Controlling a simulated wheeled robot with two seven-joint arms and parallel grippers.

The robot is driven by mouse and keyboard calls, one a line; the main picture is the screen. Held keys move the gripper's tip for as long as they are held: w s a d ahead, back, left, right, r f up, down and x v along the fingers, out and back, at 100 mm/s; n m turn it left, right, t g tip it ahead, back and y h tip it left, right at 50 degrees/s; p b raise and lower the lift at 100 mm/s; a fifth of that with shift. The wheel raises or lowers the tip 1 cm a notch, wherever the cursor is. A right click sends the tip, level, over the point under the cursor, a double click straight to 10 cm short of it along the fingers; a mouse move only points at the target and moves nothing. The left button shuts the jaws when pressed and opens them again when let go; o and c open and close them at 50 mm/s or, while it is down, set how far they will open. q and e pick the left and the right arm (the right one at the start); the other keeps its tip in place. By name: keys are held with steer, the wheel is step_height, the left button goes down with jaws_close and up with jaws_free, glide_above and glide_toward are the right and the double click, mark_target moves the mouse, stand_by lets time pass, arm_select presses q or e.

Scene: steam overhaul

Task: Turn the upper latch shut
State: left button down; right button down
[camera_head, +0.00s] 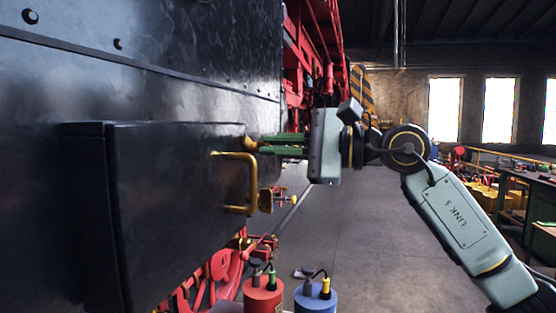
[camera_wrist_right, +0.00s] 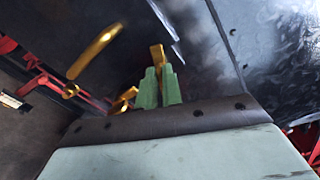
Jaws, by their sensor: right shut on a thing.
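A black box door (camera_head: 180,190) on the dark locomotive side stands on the left in the head view and looks closed. A brass handle (camera_head: 245,182) is on its right part; it also shows in the wrist view (camera_wrist_right: 92,52). My right gripper (camera_head: 264,145) reaches in from the right with green fingers. They are shut on the brass upper latch (camera_head: 251,142) at the door's upper right edge. In the wrist view, the latch (camera_wrist_right: 157,54) sticks out beyond the fingertips (camera_wrist_right: 159,84). A lower brass latch (camera_head: 267,200) sits below. My left gripper is out of view.
A red canister (camera_head: 262,296) and a blue canister (camera_head: 315,300) stand below the door. Red locomotive parts (camera_head: 215,275) lie under and behind it. The floor (camera_head: 385,240) in the middle is clear. A green workbench (camera_head: 540,205) stands far right.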

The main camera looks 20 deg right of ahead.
steer(key=n, duration=0.1)
steer(key=n+b, duration=0.2)
steer(key=shift+f+n, duration=0.25)
steer(key=shift+n, duration=0.55)
steer(key=shift+n+b, duration=0.3)
steer(key=shift+b, duration=0.05)
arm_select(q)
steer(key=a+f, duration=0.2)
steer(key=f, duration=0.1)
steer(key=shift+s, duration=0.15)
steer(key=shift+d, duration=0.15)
arm_select(e)
steer(key=c, duration=1.6)
jaws_free()
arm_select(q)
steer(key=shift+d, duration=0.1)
arm_select(e)
steer(key=shift+o, duration=0.2)
